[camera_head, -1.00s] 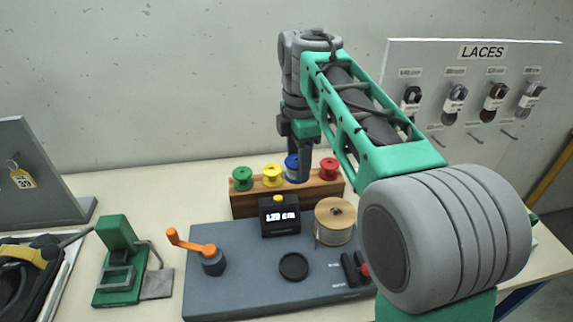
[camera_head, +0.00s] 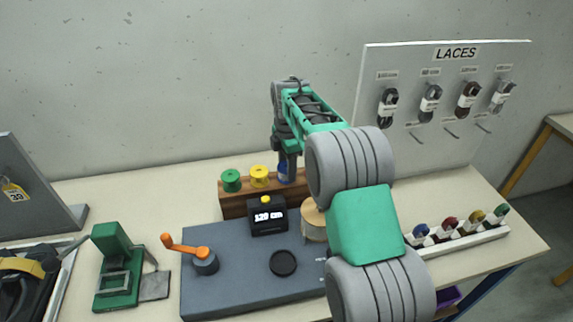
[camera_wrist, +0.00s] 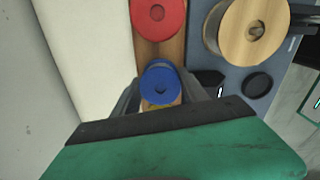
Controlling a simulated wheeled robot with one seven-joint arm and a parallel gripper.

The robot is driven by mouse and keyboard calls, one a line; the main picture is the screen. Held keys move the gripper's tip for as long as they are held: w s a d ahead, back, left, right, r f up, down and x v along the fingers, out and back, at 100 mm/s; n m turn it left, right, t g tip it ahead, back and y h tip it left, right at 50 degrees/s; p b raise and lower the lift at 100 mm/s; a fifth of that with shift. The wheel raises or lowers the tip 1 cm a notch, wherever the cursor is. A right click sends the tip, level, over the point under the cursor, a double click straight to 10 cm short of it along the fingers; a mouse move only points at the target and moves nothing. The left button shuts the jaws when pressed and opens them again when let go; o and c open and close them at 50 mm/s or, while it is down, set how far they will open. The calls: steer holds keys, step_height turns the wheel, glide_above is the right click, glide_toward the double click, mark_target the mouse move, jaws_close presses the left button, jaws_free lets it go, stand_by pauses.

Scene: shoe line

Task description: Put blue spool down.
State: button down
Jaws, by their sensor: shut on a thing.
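The blue spool (camera_head: 284,172) is between the fingers of my gripper (camera_head: 288,158), at the wooden rack (camera_head: 236,206) and to the right of the yellow spool. In the wrist view the blue spool (camera_wrist: 160,84) sits between the two fingers over the rack (camera_wrist: 172,50), with its round top facing the camera. My gripper is shut on it. The spool is about level with its neighbours. Its underside is hidden, so I cannot tell whether it rests on the rack.
Green (camera_head: 231,180) and yellow (camera_head: 259,176) spools stand on the rack; the red spool (camera_wrist: 158,14) is beside the blue one. In front are a display box (camera_head: 268,217), an orange crank (camera_head: 186,247) and a large wooden reel (camera_wrist: 250,28). A lace board (camera_head: 445,100) stands behind right.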

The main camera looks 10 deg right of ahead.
steer(key=shift+f, duration=0.1)
steer(key=c, duration=0.6)
jaws_free()
step_height(320, 180, up, 12)
steer(key=b, duration=0.1)
steer(key=s+r+m+t, duration=0.1)
steer(key=s+r+m, duration=0.2)
steer(key=s+m, duration=0.15)
steer(key=s+f+m+t, duration=0.1)
steer(key=s+f+m, duration=0.3)
steer(key=s+m, duration=0.4)
steer(key=s+f+m+t, duration=0.2)
steer(key=s+f+m, duration=0.2)
steer(key=s, duration=1.1)
steer(key=m, duration=0.3)
steer(key=shift+s+f+m, duration=0.15)
steer(key=shift+s+m, duration=0.1)
steer(key=shift+m, duration=0.1)
